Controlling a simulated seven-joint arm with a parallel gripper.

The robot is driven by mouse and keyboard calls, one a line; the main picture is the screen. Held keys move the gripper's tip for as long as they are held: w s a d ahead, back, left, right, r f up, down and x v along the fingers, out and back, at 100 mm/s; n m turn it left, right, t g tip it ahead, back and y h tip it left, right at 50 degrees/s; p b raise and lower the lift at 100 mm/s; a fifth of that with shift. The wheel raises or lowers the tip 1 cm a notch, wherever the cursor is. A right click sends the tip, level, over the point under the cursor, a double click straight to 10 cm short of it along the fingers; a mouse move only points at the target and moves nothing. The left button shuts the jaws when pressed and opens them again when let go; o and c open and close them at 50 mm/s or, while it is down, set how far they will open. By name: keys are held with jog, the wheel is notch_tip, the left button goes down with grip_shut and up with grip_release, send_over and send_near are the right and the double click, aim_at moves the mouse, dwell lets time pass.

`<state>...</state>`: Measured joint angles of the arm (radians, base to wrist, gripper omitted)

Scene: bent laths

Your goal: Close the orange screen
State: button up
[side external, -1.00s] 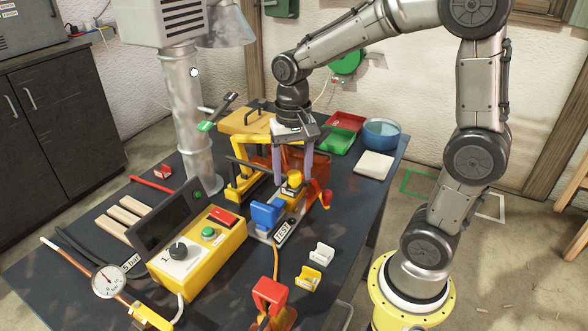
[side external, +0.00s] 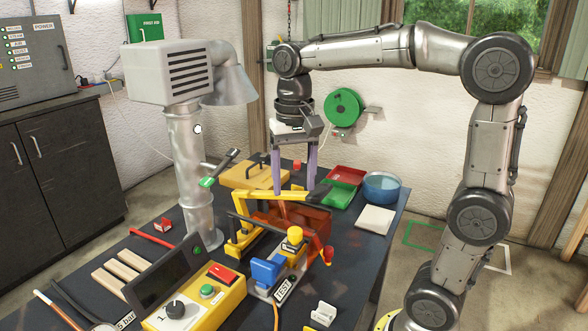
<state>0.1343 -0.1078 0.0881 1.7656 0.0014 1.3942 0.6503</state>
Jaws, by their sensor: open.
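The orange screen (side external: 308,218) is a see-through orange panel beside the yellow clamp frame on the bench. A red-orange bar with a red knob (side external: 328,254) comes down at its right front. My gripper (side external: 294,191) is open and empty, with its two purple fingers pointing down and spread apart. It hangs over the yellow lever (side external: 285,198) and the screen's upper edge. From this angle I cannot tell whether the fingertips touch anything. The lever and frame hide part of the screen, and its hinge is not clear.
In front stand a blue clamp block (side external: 267,271), a yellow button (side external: 295,235) and a yellow control box (side external: 195,305). Red and green trays (side external: 341,194), a blue bowl (side external: 382,187) and a white pad (side external: 376,219) lie behind right. A metal duct (side external: 187,165) rises at left.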

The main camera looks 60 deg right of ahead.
notch_tip(320, 180, up, 2)
jog(key=shift+r, duration=0.15)
dwell(0.3)
jog(key=s+a+n+t, duration=0.3)
jog(key=s, duration=0.6)
jog(key=s+f+n+t, duration=0.2)
jog(key=s+f+n, duration=0.2)
jog(key=f+n, duration=0.2)
jog(key=shift+a+f+t, duration=0.3)
jog(key=shift+a+f, duration=0.15)
jog(key=shift+f, duration=0.45)
